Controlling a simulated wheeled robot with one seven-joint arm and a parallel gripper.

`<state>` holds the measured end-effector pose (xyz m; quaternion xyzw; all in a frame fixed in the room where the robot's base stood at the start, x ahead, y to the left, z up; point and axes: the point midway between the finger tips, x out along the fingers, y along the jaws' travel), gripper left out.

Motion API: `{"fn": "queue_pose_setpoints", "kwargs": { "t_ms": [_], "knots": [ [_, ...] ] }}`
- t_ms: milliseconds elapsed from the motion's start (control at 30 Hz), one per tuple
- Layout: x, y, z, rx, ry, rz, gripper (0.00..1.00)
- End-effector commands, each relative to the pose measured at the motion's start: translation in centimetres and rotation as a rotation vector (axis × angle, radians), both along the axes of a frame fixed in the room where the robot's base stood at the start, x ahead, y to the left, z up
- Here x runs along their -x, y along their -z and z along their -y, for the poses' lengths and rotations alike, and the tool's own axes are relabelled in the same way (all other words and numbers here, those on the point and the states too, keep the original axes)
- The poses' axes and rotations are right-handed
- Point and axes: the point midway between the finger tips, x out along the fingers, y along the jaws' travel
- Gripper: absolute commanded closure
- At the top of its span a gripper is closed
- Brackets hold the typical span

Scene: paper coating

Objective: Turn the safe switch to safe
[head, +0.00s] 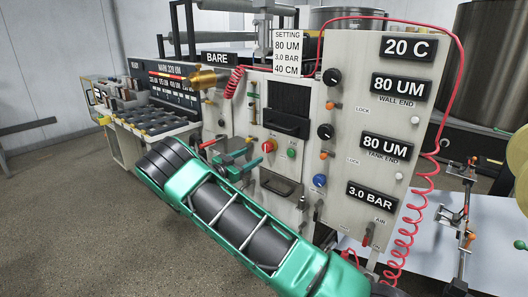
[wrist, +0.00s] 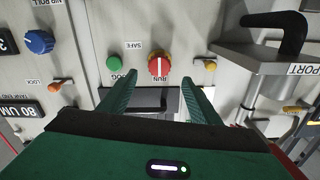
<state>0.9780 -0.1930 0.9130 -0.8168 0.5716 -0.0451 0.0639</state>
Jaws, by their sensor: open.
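The safe switch is a round red knob with a yellow ring (wrist: 159,64) on the pale machine panel, with a white bar across its face. In the wrist view the bar stands upright, in line with the RUN label below the knob. The SAFE label (wrist: 133,45) is to its upper left. The switch also shows in the head view (head: 268,145). My gripper (wrist: 158,79) is open and empty, its green fingers either side of the knob's line in the picture. I cannot tell how far the fingertips are from the panel. In the head view my gripper (head: 248,161) is beside the switch.
A green button (wrist: 114,62) is close left of the switch in the wrist view. An orange knob (wrist: 210,65) is to its right, and a dark handle (wrist: 270,30) juts out at upper right. A blue knob (head: 320,181) and coiled red hose (head: 405,235) are right in the head view.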

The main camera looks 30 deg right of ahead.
Motion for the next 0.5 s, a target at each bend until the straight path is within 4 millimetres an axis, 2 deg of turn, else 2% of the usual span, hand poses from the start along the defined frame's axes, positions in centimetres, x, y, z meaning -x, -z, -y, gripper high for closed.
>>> {"fn": "queue_pose_setpoints", "kwargs": {
  "t_ms": [167, 500],
  "knots": [
    [-0.6, -0.1, 2.1, 0.002, 0.003, 0.002, 0.43],
    [-2.6, 0.0, 7.6, 0.001, 0.003, -0.001, 0.43]
  ]
}}
